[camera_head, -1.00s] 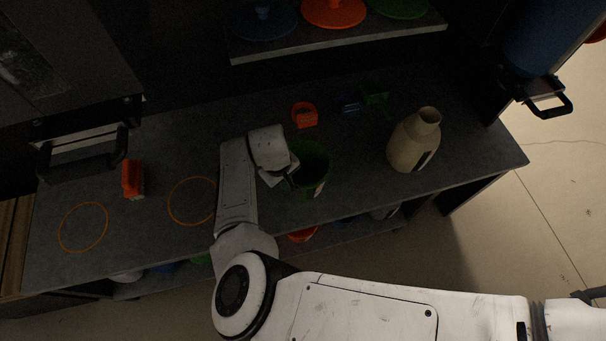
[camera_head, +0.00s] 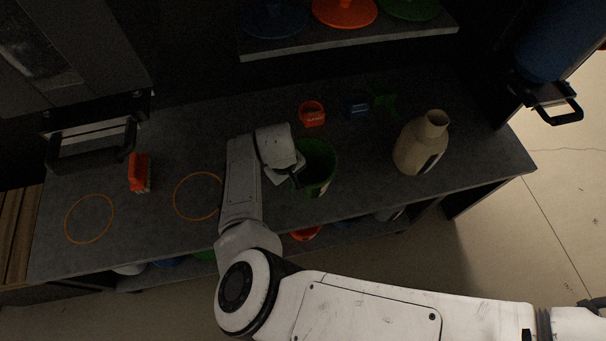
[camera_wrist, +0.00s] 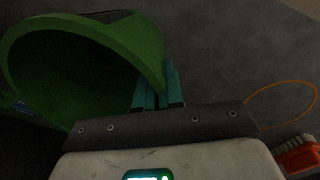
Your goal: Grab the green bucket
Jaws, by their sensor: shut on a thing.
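The green bucket (camera_head: 319,168) stands on the dark worktop in the head view, just right of my gripper (camera_head: 292,180). In the wrist view the bucket (camera_wrist: 92,58) fills the upper left, with its open mouth showing. My gripper's teal fingers (camera_wrist: 158,92) are close together at the right part of the bucket's rim, shut on its wall. My wrist hides part of the bucket's left side in the head view.
A beige jug (camera_head: 421,144) stands right of the bucket. Behind are an orange item (camera_head: 312,114), a blue item (camera_head: 357,108) and a green item (camera_head: 384,102). An orange brush (camera_head: 139,172) and two orange rings (camera_head: 89,218) lie left. A shelf (camera_head: 350,44) overhangs the back.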

